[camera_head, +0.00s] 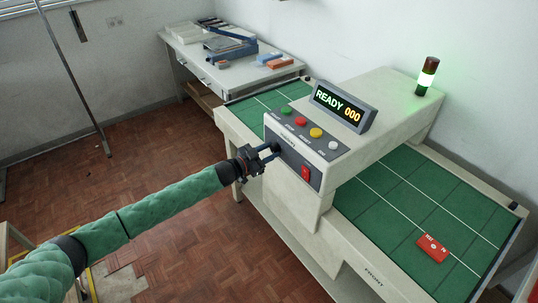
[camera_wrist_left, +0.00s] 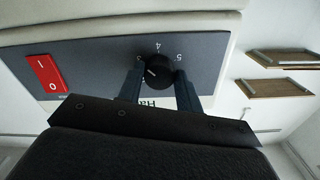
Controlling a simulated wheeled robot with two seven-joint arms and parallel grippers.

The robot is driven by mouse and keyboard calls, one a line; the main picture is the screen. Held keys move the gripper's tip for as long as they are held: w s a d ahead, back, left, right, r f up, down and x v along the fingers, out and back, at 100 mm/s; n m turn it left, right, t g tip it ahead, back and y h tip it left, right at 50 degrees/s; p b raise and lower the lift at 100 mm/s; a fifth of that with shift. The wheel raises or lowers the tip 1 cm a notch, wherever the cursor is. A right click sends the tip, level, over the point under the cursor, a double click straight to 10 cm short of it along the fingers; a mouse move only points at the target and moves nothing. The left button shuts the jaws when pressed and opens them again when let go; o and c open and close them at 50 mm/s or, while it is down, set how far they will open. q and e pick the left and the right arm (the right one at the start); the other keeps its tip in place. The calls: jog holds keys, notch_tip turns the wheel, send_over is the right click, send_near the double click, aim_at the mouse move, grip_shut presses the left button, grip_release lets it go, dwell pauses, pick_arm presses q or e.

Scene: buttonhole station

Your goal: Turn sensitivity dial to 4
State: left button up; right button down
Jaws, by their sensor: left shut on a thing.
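The sensitivity dial (camera_wrist_left: 158,77) is a round black knob on the dark grey side panel (camera_wrist_left: 95,60), with numerals around it; 4 and 5 show at its upper side in the wrist view. A pale pointer mark on the dial lies on its left side in that view, short of the 4; the exact setting is hard to read. My left gripper (camera_head: 270,152) is at the panel's side face, its fingers either side of the dial, shut on it. In the head view the dial is hidden by the gripper. My right gripper is in neither view.
A red rocker switch (camera_head: 306,173) sits on the same panel. Above are coloured buttons (camera_head: 301,121) and a display (camera_head: 343,106) reading READY 000. A green-lit signal lamp (camera_head: 427,76) stands behind. A red tag (camera_head: 433,248) lies on the green conveyor (camera_head: 400,205).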

pick_arm(q)
jog(key=m+b, duration=0.2)
jog(key=m, duration=0.3)
jog(key=shift+f+b, duration=0.1)
jog(key=shift+b, duration=0.25)
jog(key=shift+m+b, duration=0.6)
jog(key=shift+m, duration=1.3)
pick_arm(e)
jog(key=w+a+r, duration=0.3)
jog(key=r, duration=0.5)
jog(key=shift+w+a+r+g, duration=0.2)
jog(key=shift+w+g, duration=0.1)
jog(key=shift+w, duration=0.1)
pick_arm(q)
jog(key=o, duration=1)
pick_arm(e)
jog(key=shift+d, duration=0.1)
